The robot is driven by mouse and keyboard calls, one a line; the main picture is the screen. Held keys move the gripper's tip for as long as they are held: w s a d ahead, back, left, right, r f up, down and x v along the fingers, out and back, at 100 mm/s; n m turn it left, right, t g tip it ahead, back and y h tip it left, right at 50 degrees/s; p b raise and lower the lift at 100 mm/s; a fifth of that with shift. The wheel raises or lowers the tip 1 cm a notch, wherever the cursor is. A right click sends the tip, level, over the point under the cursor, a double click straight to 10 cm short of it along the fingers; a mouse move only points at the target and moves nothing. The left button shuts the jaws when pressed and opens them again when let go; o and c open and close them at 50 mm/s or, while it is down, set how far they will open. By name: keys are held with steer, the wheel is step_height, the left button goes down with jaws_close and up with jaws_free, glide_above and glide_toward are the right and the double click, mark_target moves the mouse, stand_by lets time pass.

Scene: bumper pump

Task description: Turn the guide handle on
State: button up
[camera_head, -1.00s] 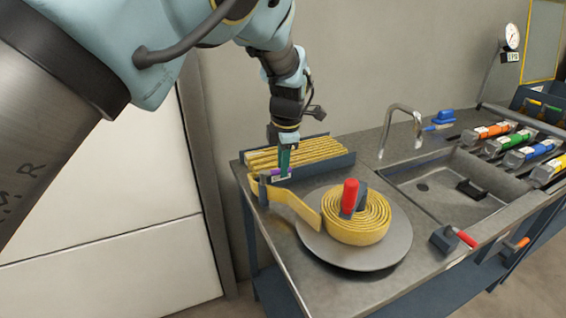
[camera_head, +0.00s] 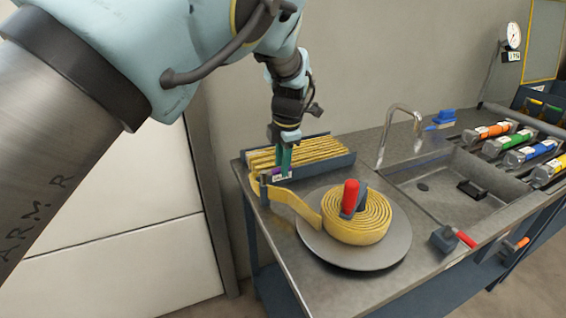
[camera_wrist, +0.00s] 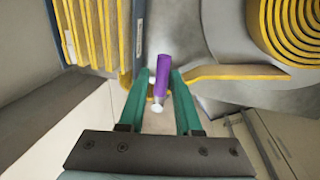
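The guide handle appears to be the short purple handle (camera_wrist: 161,76) in the wrist view. It lies between the two green fingers of my gripper (camera_wrist: 160,82), with a thin gap showing on each side, so the gripper looks open around it. In the head view, a bit of the purple handle (camera_head: 275,172) shows beside my gripper (camera_head: 285,170), whose fingers hide part of it. The handle is at the table's left end, by the start of the yellow hose (camera_head: 293,203), in front of the tray of folded hose.
The hose coil (camera_head: 358,222) with a red-handled crank (camera_head: 351,195) sits on a round plate (camera_head: 315,245). A blue-grey tray (camera_head: 345,162) of folded hose stands behind the gripper. A sink (camera_head: 440,190) and faucet (camera_head: 400,110) are to the right.

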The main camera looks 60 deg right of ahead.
steer(key=shift+o, duration=1.2)
steer(key=shift+s, duration=0.1)
step_height(320, 180, up, 11)
steer(key=s+a+b, duration=0.1)
steer(key=b, duration=0.2)
steer(key=shift+s+a+f, duration=0.2)
steer(key=shift+s, duration=0.05)
